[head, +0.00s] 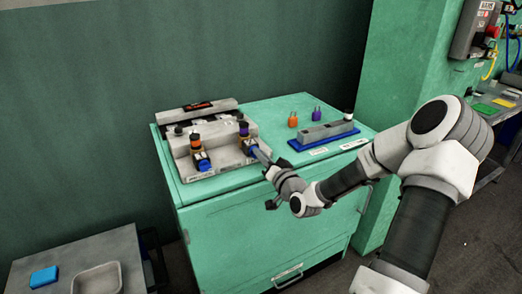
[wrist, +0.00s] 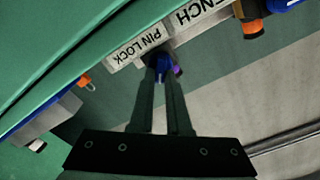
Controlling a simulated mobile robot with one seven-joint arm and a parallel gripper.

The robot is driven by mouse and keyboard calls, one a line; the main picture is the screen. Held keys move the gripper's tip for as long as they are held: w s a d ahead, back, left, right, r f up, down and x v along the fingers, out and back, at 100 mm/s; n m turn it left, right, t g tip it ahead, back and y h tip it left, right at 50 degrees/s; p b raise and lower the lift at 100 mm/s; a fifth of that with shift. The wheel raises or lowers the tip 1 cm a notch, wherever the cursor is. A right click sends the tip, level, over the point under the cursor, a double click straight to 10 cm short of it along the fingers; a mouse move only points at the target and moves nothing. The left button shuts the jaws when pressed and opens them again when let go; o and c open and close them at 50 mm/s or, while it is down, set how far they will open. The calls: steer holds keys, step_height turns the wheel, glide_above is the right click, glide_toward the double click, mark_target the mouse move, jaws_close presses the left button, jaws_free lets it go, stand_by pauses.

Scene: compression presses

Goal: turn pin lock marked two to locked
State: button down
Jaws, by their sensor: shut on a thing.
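A grey fixture (head: 214,160) on the green cabinet has two pin locks on its front. The left one (head: 198,155) has an orange collar and a blue part; it also shows at the top right of the wrist view (wrist: 252,28). The right one (head: 244,134) has a purple collar and a blue part. My gripper (head: 256,151) reaches it from the front right and is shut on its blue part (wrist: 163,70). The purple (wrist: 178,71) shows just beside the fingertips. The fingers hide much of this lock. I cannot read a number on either lock.
An orange piece (head: 293,120) and a purple piece (head: 317,114) stand at the cabinet's back. A grey block on a blue base (head: 325,133) stands at the right. A side table (head: 70,245) with a blue block (head: 44,277) and grey tray (head: 97,279) is at lower left.

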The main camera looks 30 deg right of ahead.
steer(key=m+p, duration=0.2)
steer(key=m, duration=0.3)
steer(key=shift+d+f+m+p, duration=0.1)
steer(key=shift+m+p, duration=0.3)
steer(key=m, duration=0.1)
steer(key=m+p, duration=0.1)
steer(key=m, duration=0.2)
steer(key=shift+f+m+p, duration=0.25)
steer(key=shift+m+p, duration=0.1)
steer(key=shift+m, duration=0.05)
steer(key=c, duration=0.9)
jaws_free()
steer(key=s, duration=0.5)
steer(key=s+p, duration=0.1)
steer(key=s, duration=1.1)
steer(key=shift+s+d+p, duration=0.2)
steer(key=shift+d+p, duration=0.1)
steer(key=shift+p, duration=0.05)
